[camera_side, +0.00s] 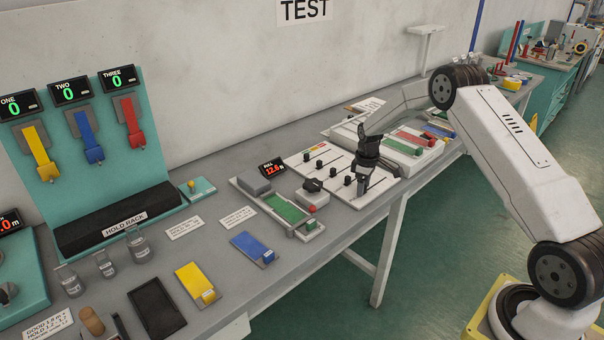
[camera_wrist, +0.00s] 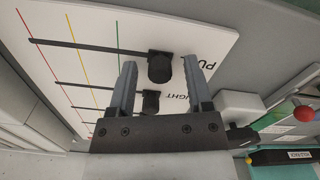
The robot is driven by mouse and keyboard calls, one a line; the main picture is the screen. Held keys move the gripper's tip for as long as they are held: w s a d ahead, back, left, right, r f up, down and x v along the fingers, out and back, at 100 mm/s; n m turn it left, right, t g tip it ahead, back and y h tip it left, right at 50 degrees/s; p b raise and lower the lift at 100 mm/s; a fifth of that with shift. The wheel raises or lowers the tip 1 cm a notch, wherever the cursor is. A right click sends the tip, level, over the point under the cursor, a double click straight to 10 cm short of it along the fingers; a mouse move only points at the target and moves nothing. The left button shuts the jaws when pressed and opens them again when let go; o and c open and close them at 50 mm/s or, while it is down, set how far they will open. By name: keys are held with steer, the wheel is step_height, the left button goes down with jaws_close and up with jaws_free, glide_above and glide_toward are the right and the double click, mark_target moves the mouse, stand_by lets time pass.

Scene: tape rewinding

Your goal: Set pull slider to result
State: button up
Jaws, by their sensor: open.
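The white slider panel (camera_side: 375,191) lies on the bench in the side view, with black knobs in slots. In the wrist view the panel (camera_wrist: 110,25) shows coloured lines across the slots. The pull slider knob (camera_wrist: 160,68) sits at the "PUL..." lettered end of its slot. My gripper (camera_wrist: 160,64) is open, and the knob appears between its fingertips; I cannot tell whether they touch it. A second knob (camera_wrist: 150,102), beside lettering ending in "IGHT", is partly behind the gripper. In the side view my gripper (camera_side: 363,188) points down at the panel's front part.
A grey tray with a green strip (camera_side: 286,208) and red knob stands left of the panel, near a red-lit display (camera_side: 272,169). A white tray with coloured blocks (camera_side: 412,138) stands behind right. Blue (camera_side: 253,246) and yellow (camera_side: 194,282) pieces lie further left.

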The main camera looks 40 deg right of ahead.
jaws_close()
stand_by(1.4)
